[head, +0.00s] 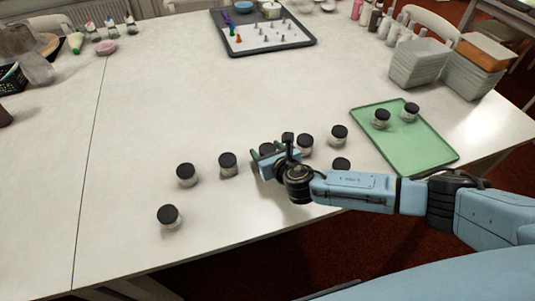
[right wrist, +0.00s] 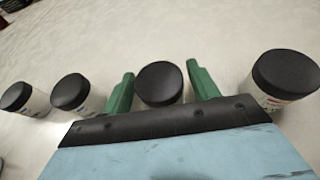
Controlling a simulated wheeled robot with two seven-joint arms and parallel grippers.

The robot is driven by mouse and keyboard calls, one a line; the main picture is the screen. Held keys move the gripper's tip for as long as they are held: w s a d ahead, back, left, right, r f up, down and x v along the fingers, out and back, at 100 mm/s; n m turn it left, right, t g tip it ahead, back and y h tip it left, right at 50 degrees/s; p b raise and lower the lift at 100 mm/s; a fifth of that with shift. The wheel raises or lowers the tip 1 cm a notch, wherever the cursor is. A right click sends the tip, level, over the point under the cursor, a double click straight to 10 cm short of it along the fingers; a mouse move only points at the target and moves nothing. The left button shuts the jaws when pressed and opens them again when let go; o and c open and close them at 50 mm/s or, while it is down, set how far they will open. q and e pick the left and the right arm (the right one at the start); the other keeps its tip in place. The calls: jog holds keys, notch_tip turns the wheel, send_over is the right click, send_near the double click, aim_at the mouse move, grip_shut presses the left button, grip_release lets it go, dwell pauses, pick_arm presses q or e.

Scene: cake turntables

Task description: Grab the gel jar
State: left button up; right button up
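My left gripper is out of view.
A green tray (head: 405,150) holds two more jars (head: 381,118) (head: 411,111) at the right. Neighbouring jars (right wrist: 76,92) (right wrist: 284,76) stand close on both sides of the fingers. A dark tray (head: 262,46) and stacked containers (head: 420,62) are farther back. The table's middle is clear.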

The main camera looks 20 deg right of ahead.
jog(key=c, duration=0.8)
